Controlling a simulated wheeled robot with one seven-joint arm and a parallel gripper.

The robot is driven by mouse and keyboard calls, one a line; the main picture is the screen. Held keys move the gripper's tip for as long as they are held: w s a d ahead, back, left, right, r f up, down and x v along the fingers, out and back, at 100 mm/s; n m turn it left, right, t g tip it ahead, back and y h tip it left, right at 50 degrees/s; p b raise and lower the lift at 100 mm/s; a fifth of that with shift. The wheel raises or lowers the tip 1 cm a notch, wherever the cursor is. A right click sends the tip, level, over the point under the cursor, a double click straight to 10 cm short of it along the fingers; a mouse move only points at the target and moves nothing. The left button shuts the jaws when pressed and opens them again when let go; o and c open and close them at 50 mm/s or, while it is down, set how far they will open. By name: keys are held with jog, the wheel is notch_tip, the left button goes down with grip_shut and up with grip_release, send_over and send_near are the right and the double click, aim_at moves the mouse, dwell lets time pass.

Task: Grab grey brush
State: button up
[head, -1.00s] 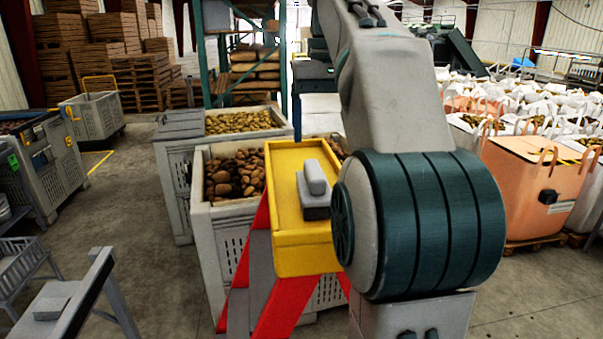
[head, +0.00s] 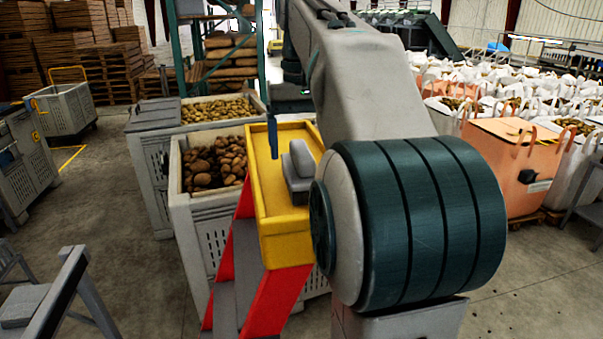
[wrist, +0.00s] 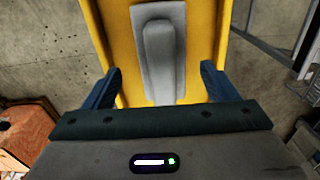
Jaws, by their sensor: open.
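The grey brush (head: 299,171) lies on the yellow top (head: 283,229) of a red-legged step stand. It has a flat base with a raised rounded grip. In the wrist view the brush (wrist: 162,52) lies lengthwise on the yellow top (wrist: 205,30), ahead of my gripper (wrist: 159,88) and centred between its two fingers.
A grey crate of brown potatoes (head: 205,231) stands left of the stand, with another crate of lighter potatoes (head: 150,150) behind it. Orange and white bulk bags (head: 515,165) stand at the right. A grey frame (head: 60,290) is at the lower left. Bare floor (head: 110,215) lies at left.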

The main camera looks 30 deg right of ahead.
aim_at(302, 168)
jog(key=shift+a+f, duration=0.1)
jog(key=shift+f, duration=2.45)
jog(key=shift+c, duration=0.3)
jog(key=c, duration=1.1)
jog(key=shift+r, duration=0.1)
